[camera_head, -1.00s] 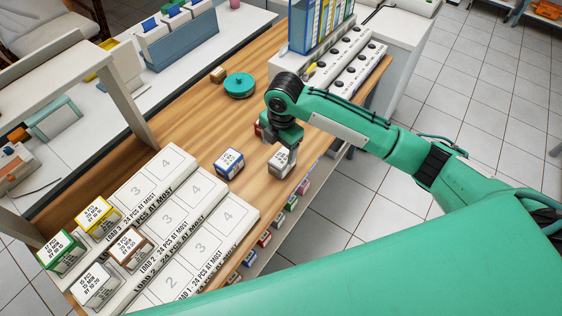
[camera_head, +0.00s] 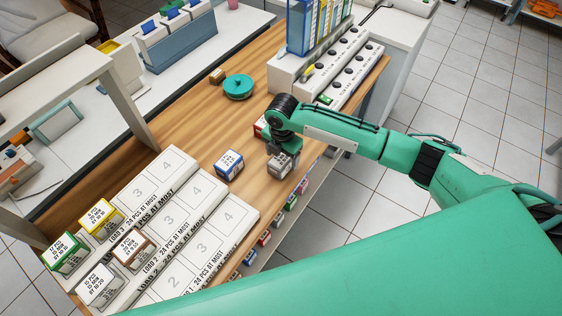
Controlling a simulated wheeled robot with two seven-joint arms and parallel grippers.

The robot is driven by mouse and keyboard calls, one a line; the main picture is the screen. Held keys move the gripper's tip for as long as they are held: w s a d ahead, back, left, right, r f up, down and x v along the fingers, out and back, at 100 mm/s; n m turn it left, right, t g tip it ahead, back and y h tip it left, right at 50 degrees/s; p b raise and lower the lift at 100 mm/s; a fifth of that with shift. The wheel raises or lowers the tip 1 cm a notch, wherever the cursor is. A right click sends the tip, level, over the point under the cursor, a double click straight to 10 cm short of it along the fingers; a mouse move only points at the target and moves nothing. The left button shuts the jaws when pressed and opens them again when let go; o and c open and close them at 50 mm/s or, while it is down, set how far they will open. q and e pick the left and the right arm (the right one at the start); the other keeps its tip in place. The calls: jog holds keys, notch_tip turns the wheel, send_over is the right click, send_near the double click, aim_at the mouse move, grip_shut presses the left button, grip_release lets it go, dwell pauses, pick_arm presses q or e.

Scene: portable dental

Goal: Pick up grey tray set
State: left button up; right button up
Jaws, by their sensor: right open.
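The grey tray set (camera_head: 280,166) is a small box with a white printed top and grey sides. It stands on the wooden bench near its right edge. My right gripper (camera_head: 282,149) points down directly over it, with the fingers at its top and hiding part of the label. The jaws are open, and I cannot tell whether they touch the box. My left gripper is not in view.
A blue box (camera_head: 229,165) stands just left of the grey one, and a red box (camera_head: 261,127) stands behind, partly hidden by my arm. Numbered white load boards (camera_head: 197,190) hold yellow, green, brown and white-topped boxes at lower left. A teal round container (camera_head: 238,86) sits farther back.

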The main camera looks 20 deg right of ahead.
aim_at(281, 158)
jog(key=shift+w+a+f+p, duration=0.15)
jog(key=shift+f+p, duration=0.4)
jog(key=shift+f, duration=1.6)
jog(key=shift+c, duration=0.2)
jog(key=c, duration=1.1)
jog(key=shift+c, duration=0.2)
jog(key=shift+r, duration=0.2)
